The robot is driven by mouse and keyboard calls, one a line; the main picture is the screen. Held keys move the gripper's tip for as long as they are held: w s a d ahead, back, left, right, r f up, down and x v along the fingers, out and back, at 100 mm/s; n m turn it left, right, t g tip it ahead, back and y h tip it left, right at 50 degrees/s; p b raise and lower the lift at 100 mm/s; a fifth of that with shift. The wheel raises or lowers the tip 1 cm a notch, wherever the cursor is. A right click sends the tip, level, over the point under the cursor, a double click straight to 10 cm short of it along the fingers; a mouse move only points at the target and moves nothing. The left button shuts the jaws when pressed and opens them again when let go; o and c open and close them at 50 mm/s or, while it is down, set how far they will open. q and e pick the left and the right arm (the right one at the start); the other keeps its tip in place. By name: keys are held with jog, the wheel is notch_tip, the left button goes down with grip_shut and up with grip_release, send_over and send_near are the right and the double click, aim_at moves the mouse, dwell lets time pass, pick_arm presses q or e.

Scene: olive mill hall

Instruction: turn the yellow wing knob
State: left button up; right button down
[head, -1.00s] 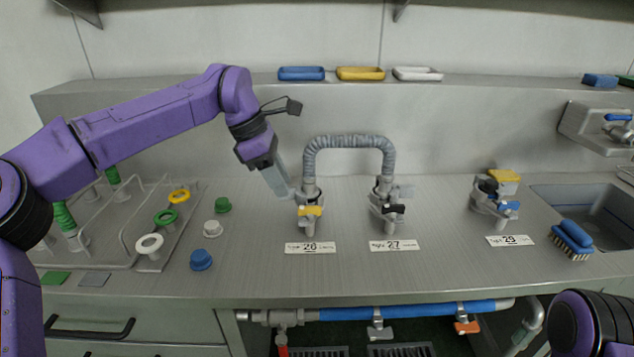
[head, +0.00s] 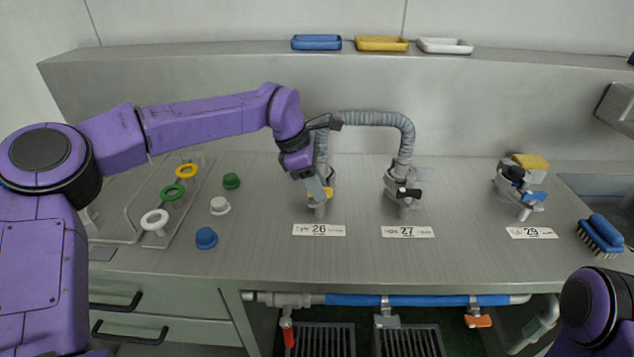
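The yellow wing knob (head: 328,192) sits on the valve above the label 26. It is partly hidden behind my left gripper (head: 318,194), which comes down from the upper left with its grey fingers at the knob. Whether the fingers touch the knob or are shut on it cannot be told from this angle. Valve 26 is joined by a grey ribbed hose (head: 370,118) to the valve above label 27, which has a black wing knob (head: 407,193). My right gripper is out of view; only part of my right arm shows at the lower right.
Valve 29 with a blue wing knob (head: 535,196) and a blue brush (head: 600,236) stand to the right. Blue (head: 206,238), white (head: 220,206) and green (head: 231,181) caps stand left of valve 26. The counter front between the labels and edge is clear.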

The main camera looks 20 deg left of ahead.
pick_arm(q)
jog(key=shift+c, duration=0.3)
grip_shut()
